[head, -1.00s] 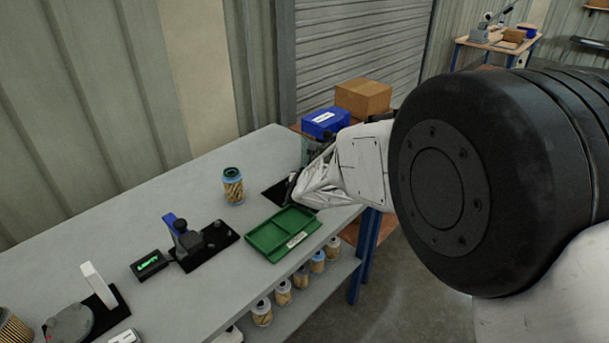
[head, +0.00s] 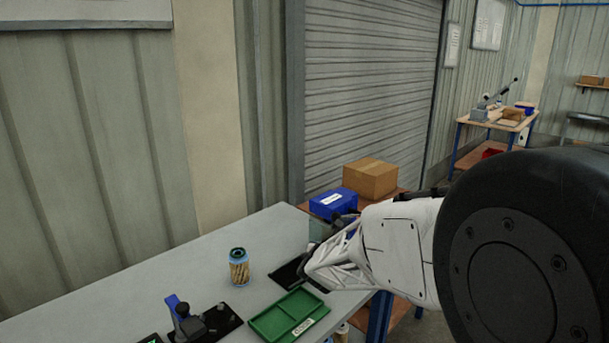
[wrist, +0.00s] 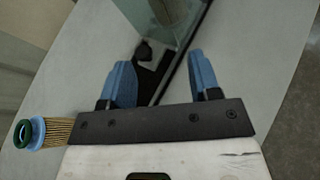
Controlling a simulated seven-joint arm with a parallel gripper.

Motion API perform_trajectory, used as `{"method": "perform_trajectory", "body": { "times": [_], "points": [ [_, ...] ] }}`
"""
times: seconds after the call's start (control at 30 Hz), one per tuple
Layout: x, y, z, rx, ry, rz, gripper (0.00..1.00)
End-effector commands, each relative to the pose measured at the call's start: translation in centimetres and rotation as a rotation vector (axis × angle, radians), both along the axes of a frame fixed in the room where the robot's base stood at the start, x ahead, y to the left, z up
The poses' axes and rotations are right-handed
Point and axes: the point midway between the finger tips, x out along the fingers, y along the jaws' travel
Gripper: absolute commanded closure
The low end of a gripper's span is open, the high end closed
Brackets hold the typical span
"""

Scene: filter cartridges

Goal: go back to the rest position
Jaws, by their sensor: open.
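My gripper (wrist: 162,82) is open in the wrist view, with its two blue fingers apart and nothing between them. In the head view my gripper (head: 306,262) is over the right end of the grey bench (head: 190,262), near a black mat (head: 290,272). The fingertips are hard to make out there. A filter cartridge (head: 239,268) with blue ends and a pleated tan body stands upright on the bench, left of my gripper and apart from it. It also shows at the left edge of the wrist view (wrist: 50,131).
A green divided tray (head: 262,324) lies at the bench's front edge, just below my gripper. A black fixture with a blue lever (head: 175,305) stands left of it. A blue bin (head: 333,204) and a cardboard box (head: 370,178) are beyond the bench's right end.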

Motion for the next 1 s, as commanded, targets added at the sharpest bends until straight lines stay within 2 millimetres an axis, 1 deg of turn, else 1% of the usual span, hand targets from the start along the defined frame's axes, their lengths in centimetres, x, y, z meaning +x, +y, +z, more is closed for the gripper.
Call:
{"method": "perform_trajectory", "body": {
  "times": [0.03, 0.2, 0.37, 0.47, 0.6, 0.67, 0.7, 0.87, 1.0],
  "points": [
    [-0.4, -1.0, 1.3, 0.043, -0.01, -0.048, 0.43],
    [-2.4, -4.4, 5.2, 0.209, -0.04, -0.234, 0.43],
    [-4.7, -7.4, 8.4, 0.355, -0.07, -0.4, 0.43],
    [-6.7, -9.3, 10.2, 0.451, -0.089, -0.511, 0.43],
    [-9.8, -11.9, 12.7, 0.595, -0.117, -0.676, 0.43],
    [-11.4, -12.8, 13.5, 0.658, -0.126, -0.746, 0.43],
    [-12.4, -13.4, 14.1, 0.697, -0.134, -0.793, 0.43],
    [-16.8, -15.5, 15.7, 0.861, -0.156, -0.981, 0.43],
    [-20.9, -16.8, 16.8, 1.003, -0.171, -1.144, 0.43]
  ]
}}
